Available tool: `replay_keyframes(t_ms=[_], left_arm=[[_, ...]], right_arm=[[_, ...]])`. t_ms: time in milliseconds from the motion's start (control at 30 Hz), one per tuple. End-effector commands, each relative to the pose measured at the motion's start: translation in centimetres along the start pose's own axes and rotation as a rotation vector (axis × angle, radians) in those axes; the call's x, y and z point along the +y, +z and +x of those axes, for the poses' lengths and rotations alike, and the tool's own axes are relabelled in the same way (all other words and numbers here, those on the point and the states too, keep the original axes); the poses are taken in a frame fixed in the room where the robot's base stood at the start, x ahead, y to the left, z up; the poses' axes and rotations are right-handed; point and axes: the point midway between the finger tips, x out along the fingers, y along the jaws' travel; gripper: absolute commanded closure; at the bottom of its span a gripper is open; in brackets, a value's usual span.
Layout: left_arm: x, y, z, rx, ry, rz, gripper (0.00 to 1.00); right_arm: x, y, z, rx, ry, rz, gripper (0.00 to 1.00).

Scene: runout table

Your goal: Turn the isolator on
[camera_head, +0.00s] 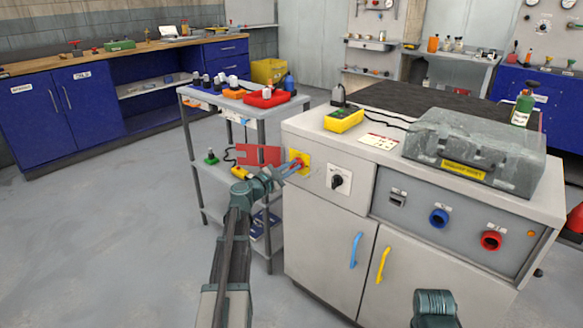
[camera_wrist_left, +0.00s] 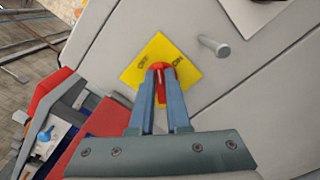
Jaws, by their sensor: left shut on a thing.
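The isolator is a yellow plate (camera_head: 303,158) with a red rotary handle on the left front of the grey cabinet. In the left wrist view the plate (camera_wrist_left: 134,75) looks like a tilted square with small dark labels at its left and right. My left gripper (camera_head: 297,166) reaches it from the left. Its two blue-grey fingers (camera_wrist_left: 161,80) are shut on the red handle (camera_wrist_left: 161,90), which shows as a narrow bar between them. The fingers hide part of the handle and plate. A part of my right arm shows at the bottom right; its gripper is out of view.
A black rotary switch on a white plate (camera_head: 340,180) sits right of the isolator. A metal peg (camera_wrist_left: 214,47) sticks out beside the yellow plate. A grey trolley (camera_head: 186,140) and a red panel (camera_head: 250,154) stand close left. The floor in front is clear.

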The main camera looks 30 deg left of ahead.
Motion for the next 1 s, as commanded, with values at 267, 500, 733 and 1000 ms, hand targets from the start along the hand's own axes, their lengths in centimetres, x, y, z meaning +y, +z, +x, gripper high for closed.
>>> replay_keyframes(t_ms=[267,500,733,1000], left_arm=[[-0.49,-0.06,-0.03,0.000,-0.002,0.263,1.00],[-0.78,-0.17,-0.03,0.000,-0.002,0.481,1.00],[-0.98,-0.29,-0.03,0.000,-0.002,0.654,1.00],[-1.12,-0.38,-0.03,-0.001,-0.003,0.786,1.00]], right_arm=[[-0.05,-0.03,0.34,0.000,0.000,-0.001,0.50],[-0.08,-0.05,0.61,0.000,-0.001,-0.001,0.50],[-0.11,-0.06,0.82,0.001,-0.001,-0.002,0.50],[-0.13,-0.07,0.98,0.001,-0.001,-0.002,0.50]])
